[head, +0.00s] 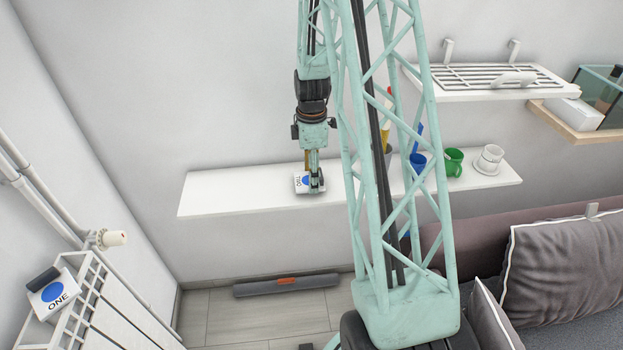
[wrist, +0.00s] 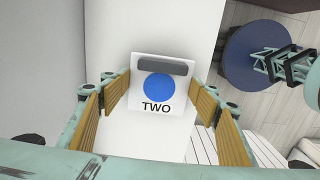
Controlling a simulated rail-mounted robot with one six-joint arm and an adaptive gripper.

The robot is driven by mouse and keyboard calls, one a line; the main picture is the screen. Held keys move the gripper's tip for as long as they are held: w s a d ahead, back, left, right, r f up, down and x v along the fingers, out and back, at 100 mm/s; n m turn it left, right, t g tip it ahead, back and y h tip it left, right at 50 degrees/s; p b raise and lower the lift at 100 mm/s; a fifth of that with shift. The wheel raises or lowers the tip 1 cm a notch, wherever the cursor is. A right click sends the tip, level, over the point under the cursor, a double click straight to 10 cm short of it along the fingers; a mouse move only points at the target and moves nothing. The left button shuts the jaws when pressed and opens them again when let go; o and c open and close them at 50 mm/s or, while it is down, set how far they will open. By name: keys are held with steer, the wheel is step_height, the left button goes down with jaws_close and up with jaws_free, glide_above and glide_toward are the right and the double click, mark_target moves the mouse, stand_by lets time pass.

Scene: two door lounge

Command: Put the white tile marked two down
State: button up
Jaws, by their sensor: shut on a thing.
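The white tile marked TWO (head: 301,184) has a blue disc and a dark grey bar along one edge. In the wrist view the tile (wrist: 158,87) sits between the tan-padded fingers of my gripper (wrist: 164,96), which is shut on it. In the head view my gripper (head: 315,181) points down at the white wall shelf (head: 235,194), toward its left part. The tile is at the shelf surface there; I cannot tell whether it rests on it or hangs just above. My fingers hide part of the tile in the head view.
Right along the shelf stand a blue mug (head: 417,162), a green mug (head: 454,162) and a white cup on a saucer (head: 489,160). The shelf's left end is bare. A tile marked ONE (head: 54,294) lies on the white radiator at lower left. A sofa (head: 560,255) is at right.

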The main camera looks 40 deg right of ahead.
steer(key=shift+f, duration=0.6)
steer(key=shift+f, duration=0.15)
steer(key=o, duration=0.8)
steer(key=shift+o, duration=0.2)
step_height(320, 180, up, 12)
stand_by(0.5)
steer(key=shift+r, duration=0.2)
stand_by(0.4)
